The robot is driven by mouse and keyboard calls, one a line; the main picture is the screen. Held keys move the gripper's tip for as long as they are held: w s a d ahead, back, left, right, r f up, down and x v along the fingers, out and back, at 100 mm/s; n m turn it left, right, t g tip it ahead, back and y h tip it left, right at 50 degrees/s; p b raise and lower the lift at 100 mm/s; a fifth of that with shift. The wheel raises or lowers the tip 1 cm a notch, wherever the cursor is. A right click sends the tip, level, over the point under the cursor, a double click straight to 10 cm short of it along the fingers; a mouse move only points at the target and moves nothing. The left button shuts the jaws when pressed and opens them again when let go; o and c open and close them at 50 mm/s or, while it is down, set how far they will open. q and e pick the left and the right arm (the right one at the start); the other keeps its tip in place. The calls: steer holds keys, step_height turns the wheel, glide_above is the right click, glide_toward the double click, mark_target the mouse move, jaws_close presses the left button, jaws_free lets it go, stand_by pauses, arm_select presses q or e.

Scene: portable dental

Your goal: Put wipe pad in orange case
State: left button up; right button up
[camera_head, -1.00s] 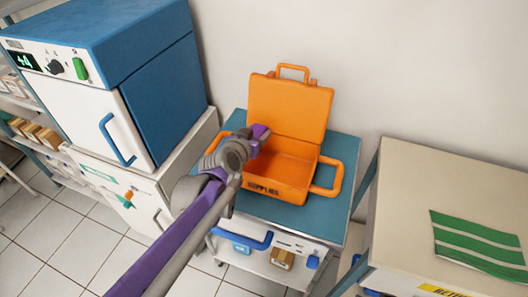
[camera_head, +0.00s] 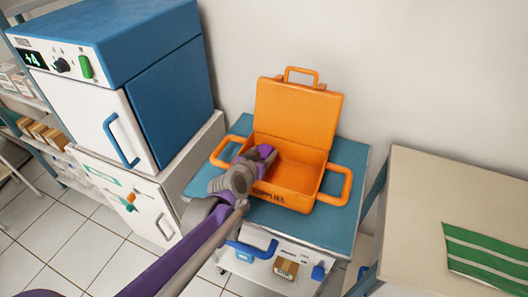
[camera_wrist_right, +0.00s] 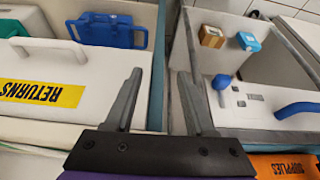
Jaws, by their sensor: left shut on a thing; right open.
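The orange case (camera_head: 297,113) stands with its lid open on a blue-topped cart (camera_head: 349,160). My left gripper (camera_head: 266,154) reaches over the front left of the case and its fingers are at the case opening. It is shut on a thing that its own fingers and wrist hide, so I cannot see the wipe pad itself. My right gripper (camera_wrist_right: 158,95) is open and empty in the right wrist view, above the cart fronts. An orange surface marked SUPPLIES (camera_wrist_right: 290,166) shows at that view's lower right corner.
A blue and white cabinet (camera_head: 160,95) stands left of the cart. A beige table (camera_head: 420,200) with a green striped sheet (camera_head: 488,256) stands right. The right wrist view shows a RETURNS label (camera_wrist_right: 42,94), a blue case (camera_wrist_right: 112,32) and small boxes (camera_wrist_right: 212,37). The case's right side is clear.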

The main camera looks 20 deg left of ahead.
arm_select(q)
steer(key=shift+s+f, duration=0.15)
steer(key=shift+f, duration=0.15)
steer(key=o, duration=1.3)
steer(key=shift+s+d, duration=0.1)
steer(key=shift+o, duration=0.2)
steer(key=shift+r, duration=0.4)
steer(key=shift+r+p+v, duration=0.15)
steer(key=shift+p+v, duration=0.85)
steer(key=shift+v, duration=1.95)
steer(key=shift+r+p+v, duration=0.15)
steer(key=shift+p+v, duration=0.85)
steer(key=shift+v, duration=1.95)
